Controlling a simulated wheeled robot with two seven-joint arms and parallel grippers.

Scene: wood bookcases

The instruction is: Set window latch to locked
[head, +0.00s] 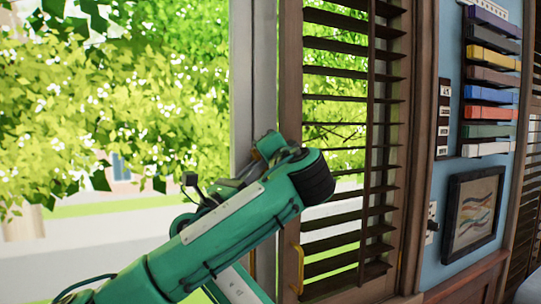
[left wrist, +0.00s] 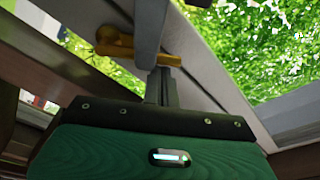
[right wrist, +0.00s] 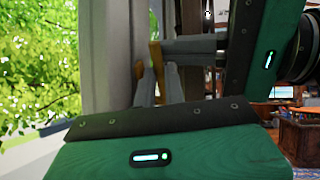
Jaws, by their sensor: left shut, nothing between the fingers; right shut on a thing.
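The window latch is a small gold piece on the grey window frame (head: 240,80). In the left wrist view the latch (left wrist: 115,42) lies just beyond my left gripper (left wrist: 160,70), whose fingers are shut and empty. In the right wrist view my right gripper (right wrist: 158,70) is shut on the latch's gold handle (right wrist: 154,54). The left gripper's fingers (right wrist: 190,46) reach in from the right there, close by the handle; I cannot tell whether they touch it. In the head view my green arm hides most of the latch, so its setting is unclear.
A brown slatted shutter (head: 335,133) stands just right of the window, with a gold handle (head: 299,268) low on its edge. A framed picture (head: 472,213) and a rack of coloured trays (head: 490,90) are on the blue wall. The two grippers are crowded together.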

